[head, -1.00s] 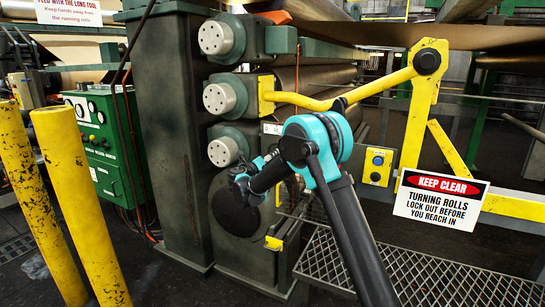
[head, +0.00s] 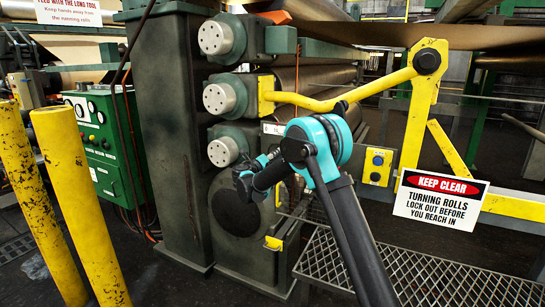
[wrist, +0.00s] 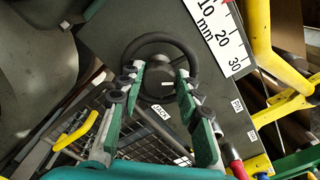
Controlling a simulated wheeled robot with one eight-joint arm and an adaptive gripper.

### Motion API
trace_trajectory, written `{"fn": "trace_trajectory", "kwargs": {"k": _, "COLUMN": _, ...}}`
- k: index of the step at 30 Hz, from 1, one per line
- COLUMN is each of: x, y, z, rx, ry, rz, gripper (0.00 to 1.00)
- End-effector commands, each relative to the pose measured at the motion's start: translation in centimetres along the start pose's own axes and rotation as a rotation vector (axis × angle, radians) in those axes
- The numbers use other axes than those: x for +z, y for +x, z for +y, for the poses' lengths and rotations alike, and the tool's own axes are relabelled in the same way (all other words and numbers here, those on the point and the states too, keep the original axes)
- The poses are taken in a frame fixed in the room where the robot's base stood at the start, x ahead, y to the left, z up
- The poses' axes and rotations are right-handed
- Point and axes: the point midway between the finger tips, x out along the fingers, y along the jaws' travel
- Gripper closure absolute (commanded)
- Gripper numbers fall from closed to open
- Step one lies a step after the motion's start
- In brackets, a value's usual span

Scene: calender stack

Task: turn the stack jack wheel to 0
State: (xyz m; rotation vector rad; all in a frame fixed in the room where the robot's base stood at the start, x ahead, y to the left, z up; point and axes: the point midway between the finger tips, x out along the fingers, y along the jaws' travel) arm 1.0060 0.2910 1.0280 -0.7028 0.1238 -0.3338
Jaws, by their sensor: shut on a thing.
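The black jack wheel (wrist: 165,38) is a round rim with a dark hub, seen in the wrist view. My gripper (wrist: 159,70) has a green finger with black pads on each side of the hub and is shut on the wheel; exact contact is hard to see. A white "JACK" label (wrist: 160,113) is below the hub. In the head view my gripper (head: 243,183) is low at the machine's front, and I cannot make out the wheel.
A yellow lever arm (head: 345,98) spans above my arm. A "KEEP CLEAR" sign (head: 440,200) and a grey mesh step (head: 430,275) are at the right. Yellow posts (head: 80,205) stand at the left. A red-tipped handle (wrist: 238,169) is near the right finger.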

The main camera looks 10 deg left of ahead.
Motion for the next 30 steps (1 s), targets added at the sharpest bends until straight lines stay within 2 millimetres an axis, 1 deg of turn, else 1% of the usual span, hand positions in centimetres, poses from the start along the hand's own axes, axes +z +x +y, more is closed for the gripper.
{"fn": "trace_trajectory", "kwargs": {"k": 7, "x": 0.01, "y": -0.02, "z": 0.01, "rx": 0.001, "ry": 0.021, "rz": 0.0, "gripper": 0.95}}
{"fn": "trace_trajectory", "kwargs": {"k": 14, "x": 0.0, "y": -0.03, "z": -0.04, "rx": 0.001, "ry": 0.125, "rz": 0.0, "gripper": 0.95}}
{"fn": "trace_trajectory", "kwargs": {"k": 20, "x": -0.01, "y": -0.04, "z": -0.11, "rx": 0.001, "ry": 0.289, "rz": 0.0, "gripper": 0.95}}
{"fn": "trace_trajectory", "kwargs": {"k": 30, "x": -0.08, "y": -0.05, "z": -0.25, "rx": 0.001, "ry": 0.613, "rz": 0.0, "gripper": 0.95}}
